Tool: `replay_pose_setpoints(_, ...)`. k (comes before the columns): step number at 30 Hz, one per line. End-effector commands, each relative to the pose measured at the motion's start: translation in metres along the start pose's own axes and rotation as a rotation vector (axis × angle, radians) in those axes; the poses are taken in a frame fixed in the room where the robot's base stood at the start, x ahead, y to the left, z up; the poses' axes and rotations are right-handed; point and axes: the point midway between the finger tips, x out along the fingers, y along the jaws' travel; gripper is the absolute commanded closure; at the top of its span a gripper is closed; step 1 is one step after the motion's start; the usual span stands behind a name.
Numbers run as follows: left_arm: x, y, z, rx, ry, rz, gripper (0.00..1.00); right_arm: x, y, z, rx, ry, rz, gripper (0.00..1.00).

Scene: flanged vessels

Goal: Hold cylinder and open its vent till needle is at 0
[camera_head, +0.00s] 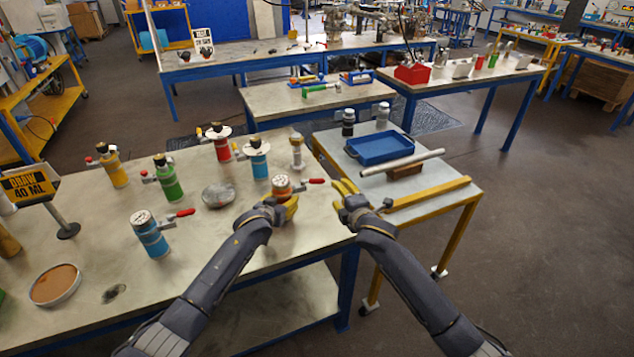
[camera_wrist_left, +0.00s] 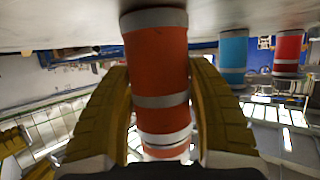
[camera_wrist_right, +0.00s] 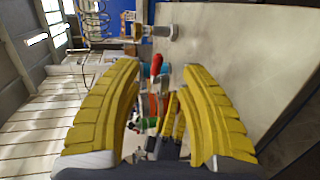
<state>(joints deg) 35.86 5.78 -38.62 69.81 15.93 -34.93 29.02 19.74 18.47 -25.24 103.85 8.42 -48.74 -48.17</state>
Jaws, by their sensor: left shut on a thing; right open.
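An orange cylinder (camera_head: 281,186) stands near the right edge of the left table. Its round top faces up, and no needle reading can be made out. A red-handled vent lever (camera_head: 316,181) sticks out to its right. My left gripper (camera_head: 284,204) is shut on the cylinder, with yellow fingers on both sides of its body (camera_wrist_left: 158,72) in the left wrist view. My right gripper (camera_head: 346,192) is open and empty, right of the lever and apart from it. The red lever (camera_wrist_right: 156,65) shows beyond its fingers in the right wrist view.
Several other flanged vessels share the table: a blue one (camera_head: 256,158), a green one (camera_head: 168,178), a red one (camera_head: 219,142), and a front blue one (camera_head: 150,234) with a red lever. A side cart holds a blue tray (camera_head: 380,148) and a grey rod (camera_head: 402,162).

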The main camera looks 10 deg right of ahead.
Motion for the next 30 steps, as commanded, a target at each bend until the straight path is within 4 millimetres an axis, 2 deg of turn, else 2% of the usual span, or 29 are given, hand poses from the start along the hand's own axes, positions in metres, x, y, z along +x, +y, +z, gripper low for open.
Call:
replay_pose_setpoints(6, 0.0, 0.0, -0.001, -0.001, 0.002, 0.001, 0.85, -0.007, 0.002, -0.022, 0.062, 0.088, -0.006, 0.6)
replay_pose_setpoints(11, 0.0, 0.0, -0.001, -0.001, 0.002, 0.001, 0.85, -0.001, 0.003, -0.027, 0.082, 0.106, -0.007, 0.6)
replay_pose_setpoints(30, 0.0, 0.001, -0.001, -0.001, 0.002, 0.001, 0.85, 0.088, 0.003, -0.036, 0.081, 0.104, -0.007, 0.6)
